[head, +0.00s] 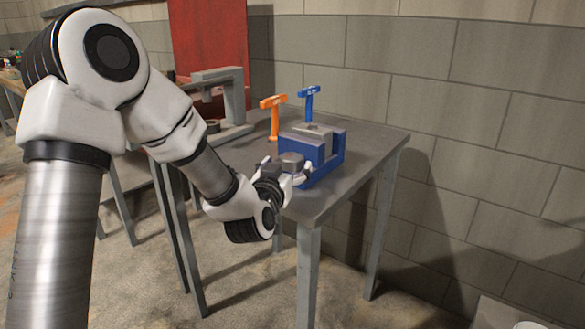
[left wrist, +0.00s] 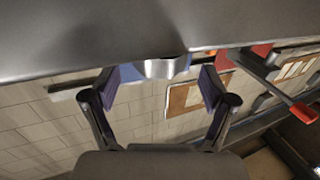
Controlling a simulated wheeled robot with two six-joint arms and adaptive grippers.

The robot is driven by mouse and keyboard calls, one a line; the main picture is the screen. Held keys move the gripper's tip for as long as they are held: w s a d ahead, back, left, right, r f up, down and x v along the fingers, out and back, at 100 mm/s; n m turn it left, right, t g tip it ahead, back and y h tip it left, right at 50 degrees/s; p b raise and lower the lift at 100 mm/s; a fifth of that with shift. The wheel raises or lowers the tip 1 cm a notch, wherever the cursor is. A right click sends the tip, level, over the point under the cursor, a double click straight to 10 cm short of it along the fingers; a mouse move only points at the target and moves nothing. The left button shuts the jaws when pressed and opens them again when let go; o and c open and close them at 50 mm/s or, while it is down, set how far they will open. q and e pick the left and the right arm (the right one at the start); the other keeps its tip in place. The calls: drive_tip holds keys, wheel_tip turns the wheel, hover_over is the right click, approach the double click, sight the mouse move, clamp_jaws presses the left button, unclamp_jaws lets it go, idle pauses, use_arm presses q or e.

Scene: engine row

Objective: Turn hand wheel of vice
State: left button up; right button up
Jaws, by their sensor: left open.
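The blue vice (head: 335,158) stands on the grey table near its right front edge. A grey rounded part at its near end, apparently the hand wheel (head: 291,160), is partly hidden by my gripper. My left gripper (head: 284,172) is at this near end of the vice. In the left wrist view, its two fingers (left wrist: 160,92) are apart and point toward the grey rounded part (left wrist: 160,68), which lies between and just beyond the tips. I cannot tell whether they touch it. My right gripper is not in view.
The grey table (head: 375,150) also holds an orange T-shaped tool (head: 274,116), a blue T-shaped tool (head: 309,101) and a grey frame-like device (head: 226,90). A block wall (head: 480,110) stands close behind. A red panel (head: 205,40) is at the back.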

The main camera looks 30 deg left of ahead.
use_arm(q)
drive_tip(key=shift+x, duration=1.1)
drive_tip(key=c, duration=1.2)
drive_tip(key=shift+o, duration=0.2)
drive_tip(key=shift+s+a+r+m+h, duration=0.1)
drive_tip(key=shift+m+h, duration=0.2)
drive_tip(key=m+h, duration=0.1)
drive_tip(key=m+h+p, duration=0.1)
drive_tip(key=h, duration=0.1)
drive_tip(key=m+h+p, duration=0.1)
drive_tip(key=shift+a+r+t+h, duration=0.1)
drive_tip(key=shift+a+t+h, duration=0.2)
drive_tip(key=shift+a+h, duration=0.1)
drive_tip(key=shift+a+m+g+h+p, duration=0.1)
drive_tip(key=shift+m+g+h+p, duration=0.3)
drive_tip(key=shift+m+h, duration=0.85)
drive_tip(key=shift+a+m+g+h+p, duration=0.15)
drive_tip(key=shift+m+h+p, duration=0.55)
drive_tip(key=shift+h, duration=1.05)
drive_tip(key=o, duration=1.2)
drive_tip(key=shift+d+f, duration=0.1)
drive_tip(key=shift+f, duration=0.1)
drive_tip(key=shift+c, duration=0.2)
